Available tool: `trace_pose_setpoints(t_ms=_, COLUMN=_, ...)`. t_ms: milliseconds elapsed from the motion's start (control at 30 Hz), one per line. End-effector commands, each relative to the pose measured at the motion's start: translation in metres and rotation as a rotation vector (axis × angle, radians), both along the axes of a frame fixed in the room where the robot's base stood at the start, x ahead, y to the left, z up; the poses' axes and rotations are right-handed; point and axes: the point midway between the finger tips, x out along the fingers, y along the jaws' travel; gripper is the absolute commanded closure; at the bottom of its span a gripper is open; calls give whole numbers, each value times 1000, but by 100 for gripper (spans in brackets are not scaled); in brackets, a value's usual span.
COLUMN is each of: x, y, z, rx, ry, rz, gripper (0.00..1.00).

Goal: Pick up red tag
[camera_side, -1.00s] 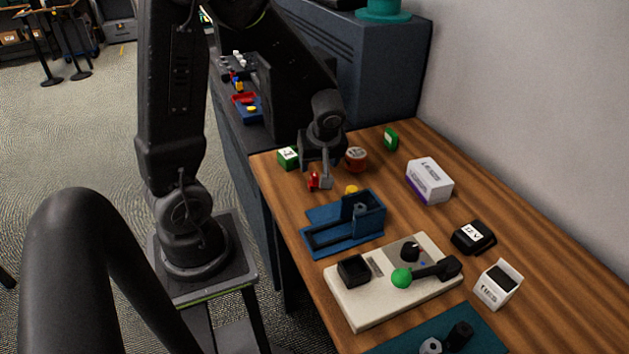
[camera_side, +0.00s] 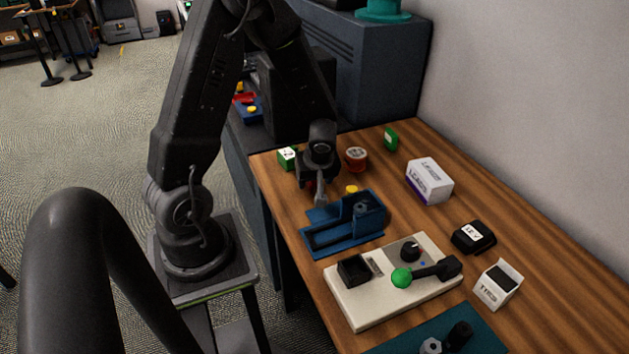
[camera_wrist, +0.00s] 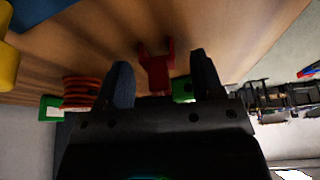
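The red tag (camera_wrist: 157,73) lies on the wooden table and shows between my two fingers in the wrist view, with a visible gap on each side. In the side view only a small red bit of the tag (camera_side: 310,186) shows, as my gripper hides most of it. My gripper (camera_wrist: 160,60) is open and empty, its fingers spread to either side of the tag. In the side view my gripper (camera_side: 320,195) is low over the table, just behind the blue holder (camera_side: 342,236). I cannot tell whether the fingertips touch the table.
A green box (camera_side: 287,157) and a red-brown spool (camera_side: 356,158) stand close to my gripper. A yellow piece (camera_side: 352,190) is by the blue holder. A white carton (camera_side: 429,180) and a beige panel (camera_side: 374,303) lie farther off. The table's left edge is near.

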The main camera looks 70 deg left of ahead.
Motion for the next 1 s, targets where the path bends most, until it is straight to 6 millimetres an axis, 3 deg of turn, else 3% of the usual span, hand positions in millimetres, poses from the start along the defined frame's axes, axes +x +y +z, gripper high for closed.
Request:
trace_pose_setpoints(t_ms=67, x=0, y=0, z=0, rx=0, ry=0, rz=0, gripper=47)
trace_pose_setpoints(t_ms=500, x=0, y=0, z=0, rx=0, ry=1, rz=0, gripper=89)
trace_pose_setpoints(t_ms=800, x=0, y=0, z=2, rx=0, ry=0, rz=1, gripper=90)
trace_pose_setpoints(t_ms=1000, x=0, y=0, z=16, rx=2, ry=-3, rz=2, gripper=90)
